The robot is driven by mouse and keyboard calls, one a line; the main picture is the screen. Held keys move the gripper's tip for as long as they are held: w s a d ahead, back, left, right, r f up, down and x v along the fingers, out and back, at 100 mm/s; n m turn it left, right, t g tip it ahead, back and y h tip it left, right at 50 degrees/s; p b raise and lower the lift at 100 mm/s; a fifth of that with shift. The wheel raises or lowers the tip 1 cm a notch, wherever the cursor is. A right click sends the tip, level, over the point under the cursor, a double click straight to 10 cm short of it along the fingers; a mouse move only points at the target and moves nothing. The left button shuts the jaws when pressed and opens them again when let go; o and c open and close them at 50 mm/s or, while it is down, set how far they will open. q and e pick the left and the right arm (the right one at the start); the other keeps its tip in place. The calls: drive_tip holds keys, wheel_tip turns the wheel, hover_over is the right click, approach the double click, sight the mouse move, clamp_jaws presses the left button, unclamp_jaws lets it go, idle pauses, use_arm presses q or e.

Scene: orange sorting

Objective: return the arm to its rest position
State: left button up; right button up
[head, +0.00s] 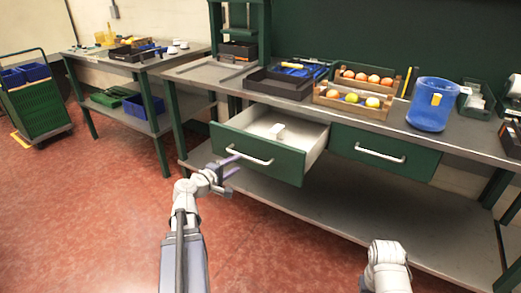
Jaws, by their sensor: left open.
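My left arm comes up from the bottom of the head view. Its gripper (229,168) is open with nothing between its purple fingers, close to the handle (250,152) of the left drawer (270,157). I cannot tell whether a finger touches the handle. The drawer is pulled open, and a small white object (277,131) lies inside it. Of my right arm only a white link shows at the bottom right; its gripper is not in view.
The workbench (212,73) carries two crates of oranges (367,78), a dark tray (278,83) and a blue bin (433,104). The right drawer (382,151) is shut. A side table (140,63) and a green cart (40,106) stand left. The red floor at left is clear.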

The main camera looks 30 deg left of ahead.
sight(246, 158)
use_arm(q)
drive_tip(key=b+x, duration=0.1)
drive_tip(key=x, duration=0.7)
drive_tip(key=shift+d+r, duration=0.1)
